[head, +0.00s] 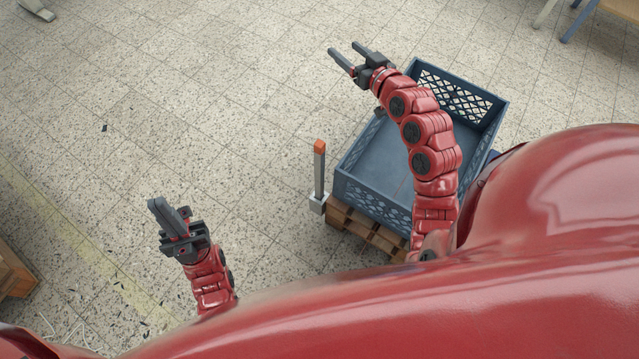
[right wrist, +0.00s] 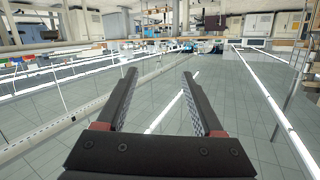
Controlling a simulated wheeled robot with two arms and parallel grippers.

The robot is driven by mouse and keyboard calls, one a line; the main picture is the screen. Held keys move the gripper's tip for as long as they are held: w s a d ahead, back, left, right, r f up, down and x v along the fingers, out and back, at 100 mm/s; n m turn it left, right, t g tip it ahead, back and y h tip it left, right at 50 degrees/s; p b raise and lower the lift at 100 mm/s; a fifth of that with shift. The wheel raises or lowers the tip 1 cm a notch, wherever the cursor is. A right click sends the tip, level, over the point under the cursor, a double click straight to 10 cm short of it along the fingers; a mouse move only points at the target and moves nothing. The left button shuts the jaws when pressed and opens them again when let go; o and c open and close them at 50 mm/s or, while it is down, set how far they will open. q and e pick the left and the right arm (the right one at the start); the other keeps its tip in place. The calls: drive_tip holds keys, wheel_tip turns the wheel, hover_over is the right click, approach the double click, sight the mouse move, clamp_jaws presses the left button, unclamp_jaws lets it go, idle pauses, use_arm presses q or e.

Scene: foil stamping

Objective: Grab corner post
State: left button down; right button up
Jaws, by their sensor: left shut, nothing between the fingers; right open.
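The corner post (head: 319,172) stands upright at the left corner of the crate's pallet. It is a grey post with an orange top and a pale block at its foot. My right gripper (head: 347,56) is open and empty, above and beyond the post, near the crate's far left corner. In the right wrist view my right gripper (right wrist: 160,90) shows its two dark fingers apart with nothing between them; the post is not in that view. My left gripper (head: 165,212) is shut and empty, over the floor left of the post.
A blue crate (head: 352,190) with lattice sides sits on a wooden pallet (head: 362,230), partly hidden by my right arm. Open tiled floor (head: 200,100) lies to the left. A wooden thing (head: 14,275) is at the left edge. A table (head: 615,8) stands at the top right.

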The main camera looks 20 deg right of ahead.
drive_tip(key=s+a+f+n+g+b, duration=0.1)
drive_tip(key=s+a+f+n+g, duration=0.15)
drive_tip(key=s+f+g, duration=0.35)
drive_tip(key=s+a+f+n+g+b, duration=0.1)
drive_tip(key=s+f+n+g, duration=0.4)
drive_tip(key=s, duration=0.4)
drive_tip(key=shift+m+t+y, duration=0.35)
drive_tip(key=shift+t+y, duration=0.05)
drive_tip(key=b+x, duration=0.5)
drive_tip(key=x, duration=1.2)
drive_tip(key=shift+w+a+f+b, duration=0.15)
drive_tip(key=shift+w+f+b, duration=0.1)
drive_tip(key=shift+w+b, duration=0.1)
clamp_jaws()
